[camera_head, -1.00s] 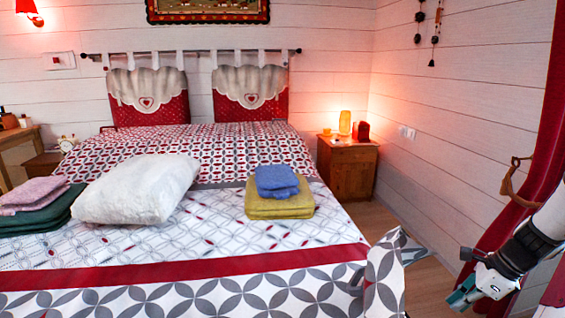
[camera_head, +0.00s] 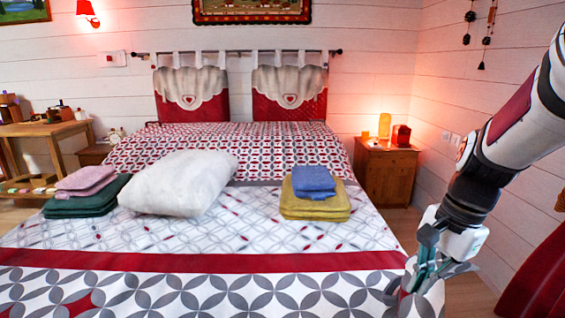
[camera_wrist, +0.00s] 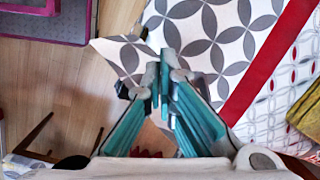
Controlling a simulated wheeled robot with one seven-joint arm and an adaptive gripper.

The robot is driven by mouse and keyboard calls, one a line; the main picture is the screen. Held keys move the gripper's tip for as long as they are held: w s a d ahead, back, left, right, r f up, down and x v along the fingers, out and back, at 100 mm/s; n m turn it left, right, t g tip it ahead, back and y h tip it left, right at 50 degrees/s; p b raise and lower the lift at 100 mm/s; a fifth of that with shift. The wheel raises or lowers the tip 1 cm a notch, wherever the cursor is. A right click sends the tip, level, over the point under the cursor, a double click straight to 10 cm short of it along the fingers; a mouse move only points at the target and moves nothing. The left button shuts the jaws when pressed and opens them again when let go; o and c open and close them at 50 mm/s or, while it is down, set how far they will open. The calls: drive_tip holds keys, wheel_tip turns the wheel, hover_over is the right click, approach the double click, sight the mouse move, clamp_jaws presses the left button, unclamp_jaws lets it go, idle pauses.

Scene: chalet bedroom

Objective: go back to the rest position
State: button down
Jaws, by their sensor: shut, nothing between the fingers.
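My gripper (camera_head: 418,278) is at the right of the head view, pointing down beside the near right corner of the bed. Its teal fingers are together with nothing between them. In the wrist view my gripper (camera_wrist: 162,85) shows its fingers above the hanging edge of the patterned bedspread (camera_wrist: 215,35) and the wooden floor (camera_wrist: 45,75). I cannot tell whether the fingers touch the cloth. My arm reaches down from the right edge of the head view.
The bed (camera_head: 150,262) fills the middle, with a white pillow (camera_head: 180,183), yellow towels (camera_head: 315,207), blue towels (camera_head: 313,180), green towels (camera_head: 85,198) and pink towels (camera_head: 87,180). A wooden nightstand (camera_head: 385,178) stands at the right wall. A red curtain (camera_head: 545,280) hangs at far right.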

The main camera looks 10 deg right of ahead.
drive_tip(key=s+a+r+n+h, duration=0.1)
drive_tip(key=s+a+r+n, duration=0.4)
drive_tip(key=s+a+n, duration=0.5)
drive_tip(key=s+a+n+h, duration=0.1)
drive_tip(key=s+a+n, duration=0.5)
drive_tip(key=s, duration=0.1)
wheel_tip(320, 180, up, 27)
drive_tip(key=t+p, duration=0.3)
drive_tip(key=p, duration=2.1)
drive_tip(key=shift+s+d+f+p, duration=0.15)
drive_tip(key=shift+d+p, duration=0.2)
